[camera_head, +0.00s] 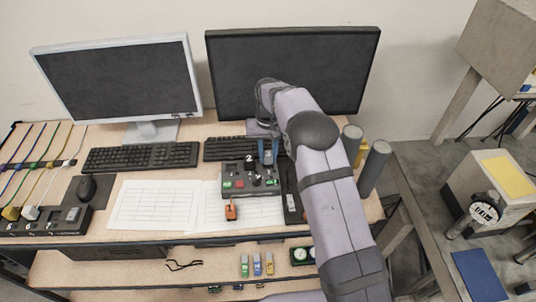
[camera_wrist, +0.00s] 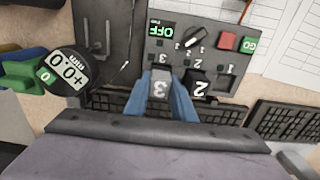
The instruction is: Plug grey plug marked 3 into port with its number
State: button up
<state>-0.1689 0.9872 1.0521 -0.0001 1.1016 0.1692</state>
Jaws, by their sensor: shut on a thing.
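The grey plug marked 3 (camera_wrist: 160,87) is between the blue fingers of my gripper (camera_wrist: 162,98) in the wrist view. My gripper is shut on it. The plug is at the dark control panel (camera_wrist: 172,48), in line with the printed 3 on its face; the port under it is hidden, and I cannot tell how deep the plug sits. A black plug marked 2 (camera_wrist: 198,84) stands right beside it, at the place labelled 2. The place labelled 1 (camera_wrist: 224,82) looks empty. In the head view my gripper (camera_head: 268,155) is at the back right of the panel (camera_head: 236,192).
The panel also carries a red button (camera_wrist: 228,41), a green GO button (camera_wrist: 249,45) and an OFF label. A black plate (camera_wrist: 110,75) lies beside it. Keyboards (camera_head: 140,156) lie behind, below two monitors (camera_head: 290,75).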

jog(key=shift+f, duration=0.8)
dwell(1.9)
jog(key=o, duration=1.5)
jog(key=shift+r, duration=0.15)
jog(key=shift+r+p, duration=2.3)
jog(key=shift+r, duration=1.1)
